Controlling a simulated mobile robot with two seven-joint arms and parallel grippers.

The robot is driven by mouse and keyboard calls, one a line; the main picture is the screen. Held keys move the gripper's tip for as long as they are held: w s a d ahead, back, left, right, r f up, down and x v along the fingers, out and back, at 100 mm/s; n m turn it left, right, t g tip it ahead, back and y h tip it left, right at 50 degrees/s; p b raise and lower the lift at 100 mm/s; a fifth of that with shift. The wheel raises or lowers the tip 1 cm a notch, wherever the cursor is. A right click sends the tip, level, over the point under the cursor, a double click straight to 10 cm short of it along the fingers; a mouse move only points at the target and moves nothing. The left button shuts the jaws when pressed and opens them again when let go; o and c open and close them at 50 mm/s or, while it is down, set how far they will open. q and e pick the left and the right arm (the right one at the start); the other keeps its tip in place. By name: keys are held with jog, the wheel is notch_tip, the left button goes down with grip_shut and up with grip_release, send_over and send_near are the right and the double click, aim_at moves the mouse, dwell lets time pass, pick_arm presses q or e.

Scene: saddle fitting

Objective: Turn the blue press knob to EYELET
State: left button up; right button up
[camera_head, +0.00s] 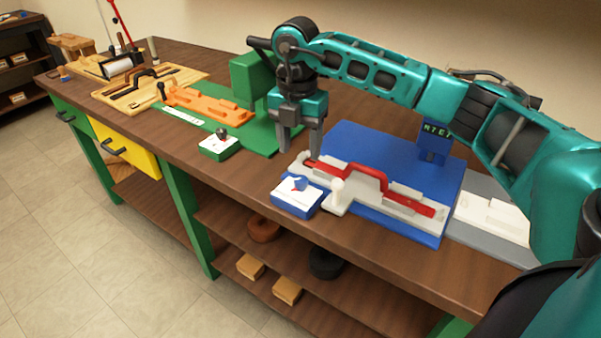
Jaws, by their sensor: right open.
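The blue press (345,140) stands on the workbench at the right of the middle, with a small display (436,130) at its back. At its front left corner is a blue box (290,209) with a white top bearing the small blue knob (299,184); a red mark shows beside it. The labels and the knob's setting are too small to read. My right gripper (301,153) points down, open and empty, above and behind the knob and apart from it. My left gripper is not in view.
A red handled bar (352,174) lies along the press's light fixture. A white post (337,197) stands right of the knob box. A green press (252,76) with its own dark-knobbed box (219,146) and an orange fixture (207,102) are to the left. The bench's front edge is close.

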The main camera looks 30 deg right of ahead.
aim_at(300, 178)
notch_tip(300, 178, down, 8)
jog(key=shift+s+r, duration=0.1)
jog(key=shift+c, duration=0.2)
jog(key=c, duration=1)
